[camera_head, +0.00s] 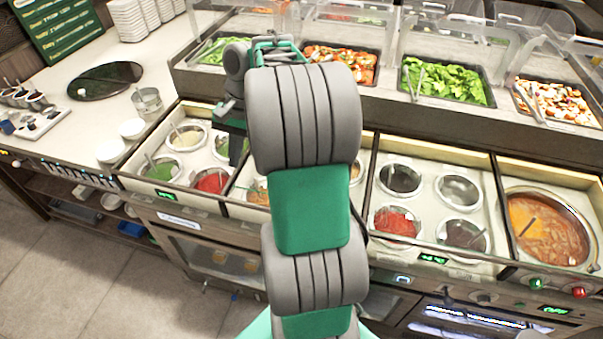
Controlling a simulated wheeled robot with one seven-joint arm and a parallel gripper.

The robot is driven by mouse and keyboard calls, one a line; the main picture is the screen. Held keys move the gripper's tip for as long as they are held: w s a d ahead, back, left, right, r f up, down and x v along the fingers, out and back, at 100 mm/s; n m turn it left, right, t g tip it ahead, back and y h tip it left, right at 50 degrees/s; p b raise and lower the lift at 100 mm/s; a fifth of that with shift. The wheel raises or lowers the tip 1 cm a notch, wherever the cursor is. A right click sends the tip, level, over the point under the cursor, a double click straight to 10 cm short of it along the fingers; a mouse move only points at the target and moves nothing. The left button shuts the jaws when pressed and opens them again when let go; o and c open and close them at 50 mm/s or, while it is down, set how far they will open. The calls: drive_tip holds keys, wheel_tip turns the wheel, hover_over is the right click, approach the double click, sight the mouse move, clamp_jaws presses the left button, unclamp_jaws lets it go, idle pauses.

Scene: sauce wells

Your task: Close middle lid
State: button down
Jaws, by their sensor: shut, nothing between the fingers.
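A row of well compartments runs along the counter. The middle compartment (238,196) is mostly hidden behind my arm; only edges of its wells show, and I cannot make out a lid there. Clear covers stand raised over the food trays behind, one of them (445,32) above the green leaf tray. Which lid is the middle one, I cannot tell. My gripper (236,158) points down over the right side of the left well compartment (128,181), near its right-hand wells. It is shut and empty. Whether it touches anything, I cannot tell.
The left compartment holds several sauce wells, including a red one (210,181). The right compartment holds several wells, two empty-looking. A soup pot (549,228) stands at far right. A metal cup (147,102) and white bowls (131,129) stand on the left counter.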

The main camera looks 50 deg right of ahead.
drive_tip(key=s+d+f+m+y+p, duration=0.1)
drive_tip(key=s+d+f+m, duration=0.25)
drive_tip(key=d, duration=0.65)
drive_tip(key=s+d+f+m+y+p, duration=0.1)
drive_tip(key=s+d+f+m, duration=0.3)
drive_tip(key=d, duration=0.5)
drive_tip(key=shift+n+g, duration=0.25)
drive_tip(key=shift+g, duration=0.15)
drive_tip(key=b+x, duration=0.5)
drive_tip(key=b, duration=0.2)
drive_tip(key=s+b+x, duration=0.1)
drive_tip(key=b+x, duration=0.2)
drive_tip(key=shift+s+f, duration=0.1)
drive_tip(key=shift+f, duration=0.25)
drive_tip(key=shift+a+f+b, duration=0.15)
drive_tip(key=shift+b, duration=0.15)
